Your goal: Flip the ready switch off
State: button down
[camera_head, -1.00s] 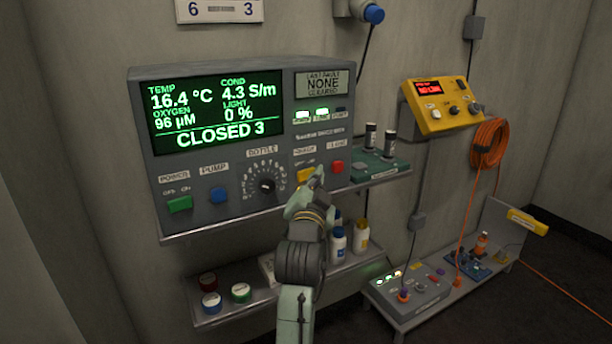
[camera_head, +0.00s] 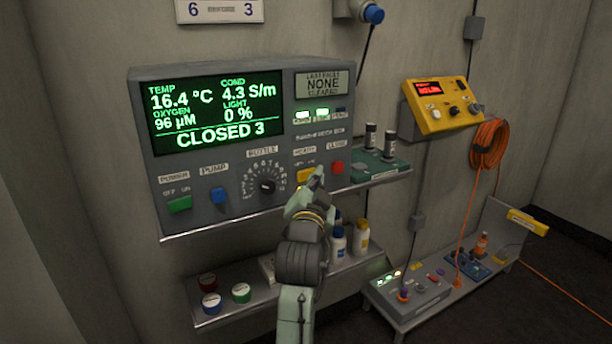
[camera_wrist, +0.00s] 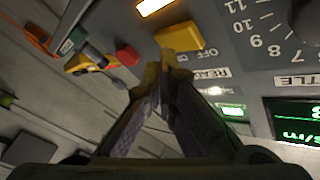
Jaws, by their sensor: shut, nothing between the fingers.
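The control panel (camera_head: 225,200) is a grey box on the wall with a green display reading CLOSED 3. The yellow switch (camera_head: 304,175) sits on its lower right, under a small label and OFF/ON marks; the label is hard to read in the head view. In the wrist view the yellow switch (camera_wrist: 184,38) shows upside down, just beyond my fingertips, beside the OFF ON print. My gripper (camera_head: 317,180) is shut and empty, its tips right in front of the switch. It also shows in the wrist view (camera_wrist: 170,72); I cannot tell whether it touches.
A red button (camera_head: 337,167) is just right of the switch and the bottle dial (camera_head: 266,186) is to its left. An amber lit strip (camera_wrist: 155,6) lies close by. Bottles (camera_head: 338,244) and coloured jars (camera_head: 241,293) stand on the shelf below.

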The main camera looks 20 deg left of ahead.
jog(key=shift+w+a, duration=0.1)
jog(key=shift+a, duration=0.05)
jog(key=shift+w+a, duration=0.1)
jog(key=shift+a, duration=0.15)
jog(key=shift+a, duration=0.1)
dwell(0.7)
jog(key=shift+a+r, duration=0.3)
jog(key=shift+a, duration=0.25)
dwell(0.4)
jog(key=shift+f, duration=0.35)
jog(key=shift+d+f+b, duration=0.3)
jog(key=shift+d+b, duration=0.05)
